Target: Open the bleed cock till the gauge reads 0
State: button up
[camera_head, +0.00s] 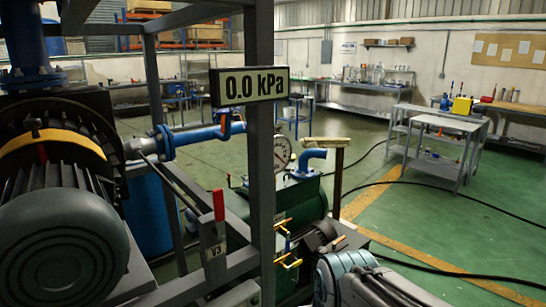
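The digital gauge display (249,85) hangs at the grey frame post and reads 0.0 kPa. A round white dial gauge (282,153) stands behind the post, partly hidden by it; its reading is too small to tell. A red-handled lever (219,204) stands upright above a plate marked V3 (215,251). Small yellow-handled cocks (291,263) sit on the green machine at the lower centre. I cannot tell which of these is the bleed cock. My gripper is not in view.
A large dark motor (62,240) fills the left. The grey frame post (262,200) stands in front of the green pump (305,200). A grey and pale ribbed body (365,285) is at the bottom. Black hoses cross the open green floor (480,215) at right; grey benches (440,150) stand beyond.

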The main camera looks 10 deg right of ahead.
aim_at(296, 264)
jog(key=u, duration=0.8)
jog(key=k, duration=0.6)
jog(key=z, duration=0.8)
jog(key=i, duration=1)
